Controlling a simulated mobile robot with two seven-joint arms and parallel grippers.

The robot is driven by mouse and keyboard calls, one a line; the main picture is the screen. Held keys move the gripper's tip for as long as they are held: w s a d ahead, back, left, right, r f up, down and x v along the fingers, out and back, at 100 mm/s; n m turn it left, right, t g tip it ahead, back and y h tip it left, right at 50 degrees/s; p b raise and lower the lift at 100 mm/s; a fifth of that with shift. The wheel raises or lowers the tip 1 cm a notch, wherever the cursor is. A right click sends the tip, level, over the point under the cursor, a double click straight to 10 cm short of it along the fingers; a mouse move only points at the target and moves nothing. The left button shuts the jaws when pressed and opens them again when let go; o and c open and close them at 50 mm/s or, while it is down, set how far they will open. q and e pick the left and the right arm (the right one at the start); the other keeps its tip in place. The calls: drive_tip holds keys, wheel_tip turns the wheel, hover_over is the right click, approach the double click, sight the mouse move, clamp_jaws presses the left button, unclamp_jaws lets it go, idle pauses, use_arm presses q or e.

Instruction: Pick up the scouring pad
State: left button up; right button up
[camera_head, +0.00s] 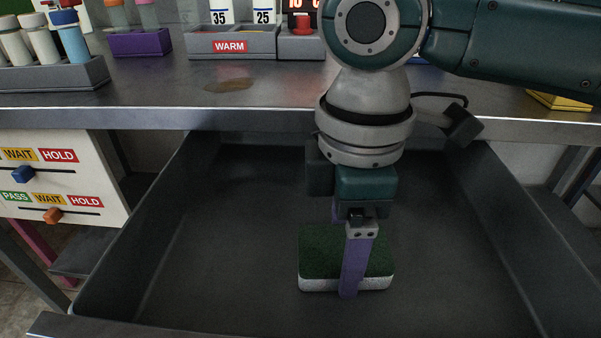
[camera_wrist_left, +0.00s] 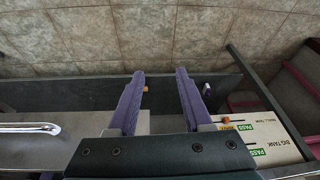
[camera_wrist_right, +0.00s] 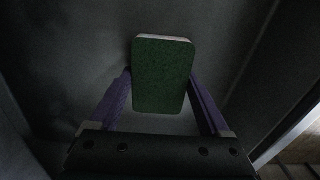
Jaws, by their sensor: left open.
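The scouring pad (camera_head: 318,250) has a green top and a pale lower layer. It is inside the dark open basin below the counter. My right gripper (camera_head: 352,262) points straight down over it, with one purple finger in front of the pad's near edge and the other mostly hidden behind. In the right wrist view the pad (camera_wrist_right: 163,75) sits between the two fingers, which run close along both its sides. Whether they press on it is unclear. My left gripper (camera_wrist_left: 160,75) is open and empty, away from the pad; the head view does not show it.
The basin's walls (camera_head: 125,255) surround the right gripper, with bare floor left and right of the pad. The counter (camera_head: 270,100) above carries a tube rack (camera_head: 65,78) and a WARM holder (camera_head: 230,45). A slider panel (camera_head: 55,175) stands left.

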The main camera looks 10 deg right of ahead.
drive_tip(key=c, duration=0.7)
wheel_tip(320, 180, up, 20)
drive_tip(key=p, duration=0.6)
